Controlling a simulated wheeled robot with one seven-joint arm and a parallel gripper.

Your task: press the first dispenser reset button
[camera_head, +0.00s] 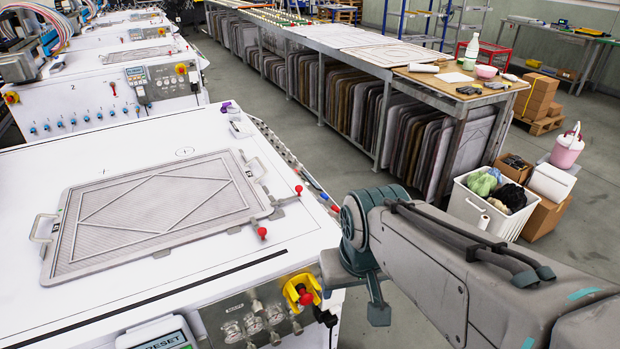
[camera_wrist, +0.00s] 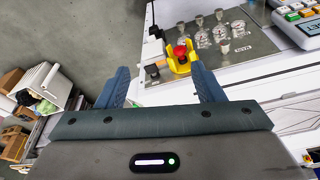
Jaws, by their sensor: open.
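A dispenser unit with a screen reading RESET (camera_head: 165,338) is cut off by the bottom edge of the head view, on the near machine's front side. In the wrist view a keypad box (camera_wrist: 298,14) with coloured keys shows at the top right corner, partly cut off; I cannot tell which key is the reset button. My gripper (camera_head: 372,290) hangs to the right of the machine's front corner, partly hidden by my arm. In the wrist view my gripper (camera_wrist: 162,85) is open, its two blue-grey fingers apart with nothing between them.
A red emergency knob on a yellow base (camera_head: 302,292) stands on the front panel beside several gauges (camera_head: 250,322). A framed screen plate (camera_head: 155,210) lies on the white machine top (camera_head: 60,170). A white bin (camera_head: 490,208) stands on the floor at right.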

